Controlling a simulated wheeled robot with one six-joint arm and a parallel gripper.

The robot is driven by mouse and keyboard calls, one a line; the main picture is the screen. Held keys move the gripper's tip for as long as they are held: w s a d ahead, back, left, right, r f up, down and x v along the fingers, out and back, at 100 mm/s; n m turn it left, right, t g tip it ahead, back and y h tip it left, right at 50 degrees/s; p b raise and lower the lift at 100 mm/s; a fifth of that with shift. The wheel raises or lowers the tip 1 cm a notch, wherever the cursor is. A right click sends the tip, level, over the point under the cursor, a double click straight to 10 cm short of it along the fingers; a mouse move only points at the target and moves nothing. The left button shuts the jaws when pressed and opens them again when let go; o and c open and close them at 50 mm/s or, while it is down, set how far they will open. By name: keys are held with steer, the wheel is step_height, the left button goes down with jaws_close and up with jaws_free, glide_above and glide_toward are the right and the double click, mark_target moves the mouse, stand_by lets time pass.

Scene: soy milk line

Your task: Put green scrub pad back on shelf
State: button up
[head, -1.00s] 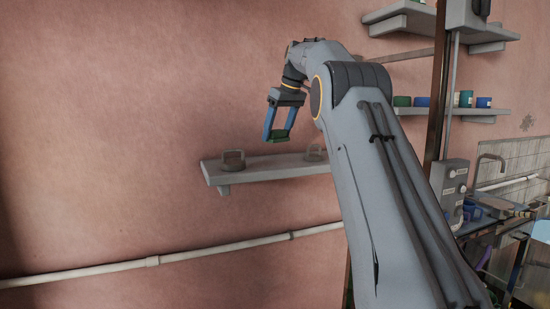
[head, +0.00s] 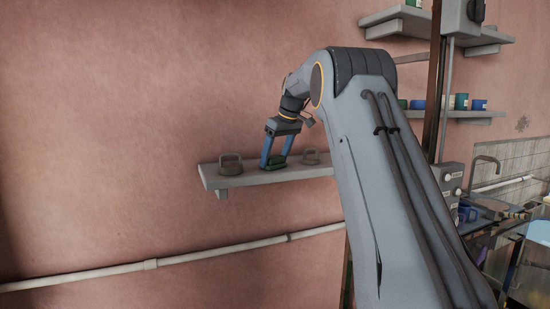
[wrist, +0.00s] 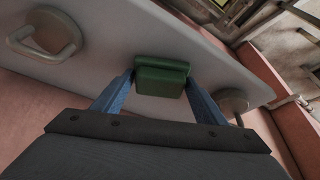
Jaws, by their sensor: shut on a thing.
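The green scrub pad (head: 277,161) is a small dark green block between the blue fingers of my gripper (head: 274,165). In the wrist view the pad (wrist: 161,76) sits between the two fingertips (wrist: 160,84), with the grey shelf behind it. My gripper is shut on the pad and points down at the shelf (head: 245,180). The pad is at the shelf's top surface, between two grey handled objects. I cannot tell whether it touches the shelf.
A grey handled object (head: 230,164) stands left of the pad and another (head: 311,156) stands right of it. A pipe (head: 220,252) runs along the wall below. Upper shelves with small containers (head: 461,101) and a sink tap (head: 487,161) are at the right.

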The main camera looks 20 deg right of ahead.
steer(key=o, duration=1)
steer(key=shift+f, duration=0.1)
steer(key=b+v, duration=0.2)
steer(key=v, duration=1)
